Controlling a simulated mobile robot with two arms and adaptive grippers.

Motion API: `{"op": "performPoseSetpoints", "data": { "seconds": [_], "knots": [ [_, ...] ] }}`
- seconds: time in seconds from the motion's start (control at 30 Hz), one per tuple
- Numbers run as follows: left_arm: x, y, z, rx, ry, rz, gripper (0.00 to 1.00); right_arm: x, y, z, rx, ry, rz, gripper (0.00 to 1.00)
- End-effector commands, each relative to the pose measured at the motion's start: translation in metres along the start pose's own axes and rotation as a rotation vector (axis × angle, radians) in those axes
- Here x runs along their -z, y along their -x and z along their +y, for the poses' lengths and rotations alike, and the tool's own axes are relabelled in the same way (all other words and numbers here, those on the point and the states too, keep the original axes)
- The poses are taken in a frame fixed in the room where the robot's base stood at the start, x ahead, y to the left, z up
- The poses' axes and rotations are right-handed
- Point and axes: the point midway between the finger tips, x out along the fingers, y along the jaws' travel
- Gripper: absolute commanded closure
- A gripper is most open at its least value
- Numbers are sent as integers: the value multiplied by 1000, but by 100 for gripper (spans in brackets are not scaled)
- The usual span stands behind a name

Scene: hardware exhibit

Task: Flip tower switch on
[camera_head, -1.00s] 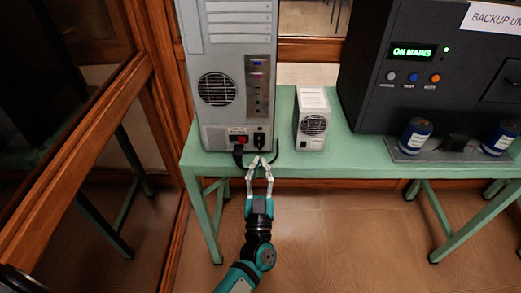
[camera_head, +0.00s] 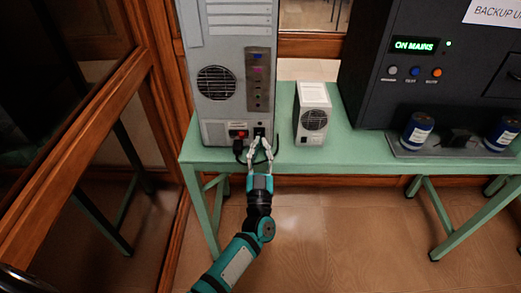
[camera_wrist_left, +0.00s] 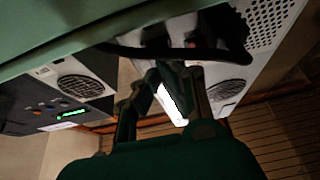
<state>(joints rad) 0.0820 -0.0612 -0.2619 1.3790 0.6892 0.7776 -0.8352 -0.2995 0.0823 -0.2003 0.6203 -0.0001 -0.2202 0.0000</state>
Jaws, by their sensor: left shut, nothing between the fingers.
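The grey computer tower (camera_head: 235,60) stands at the left end of the green table with its back panel facing me. A red switch (camera_head: 239,133) sits low on that panel, beside a black power socket and plug (camera_head: 259,132). My left gripper (camera_head: 260,142) is shut and empty, its fingertips at the lower panel in front of the black plug, to the right of the red switch. I cannot tell whether they touch. In the left wrist view the shut gripper (camera_wrist_left: 172,66) is below a dark cable (camera_wrist_left: 175,50) and the tower's vented panel (camera_wrist_left: 262,30). My right gripper is not in view.
A small white box with a fan (camera_head: 312,115) stands right of the tower. A black backup unit (camera_head: 430,70) with a green "ON MAINS" display fills the right, with blue cylinders (camera_head: 417,130) before it. A wood-framed glass panel (camera_head: 90,110) is on the left.

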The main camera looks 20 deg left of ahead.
Motion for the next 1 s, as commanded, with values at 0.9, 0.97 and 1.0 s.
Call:
{"op": "performPoseSetpoints", "data": {
  "seconds": [0.9, 0.97, 1.0],
  "knots": [
    [-13, 96, 0, 0, -1, 49, 100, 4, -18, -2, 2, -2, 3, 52],
    [-13, 104, 0, 0, -1, 50, 100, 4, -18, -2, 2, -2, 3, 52],
    [-13, 109, 0, 0, -1, 51, 100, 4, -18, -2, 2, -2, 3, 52]
  ]
}}
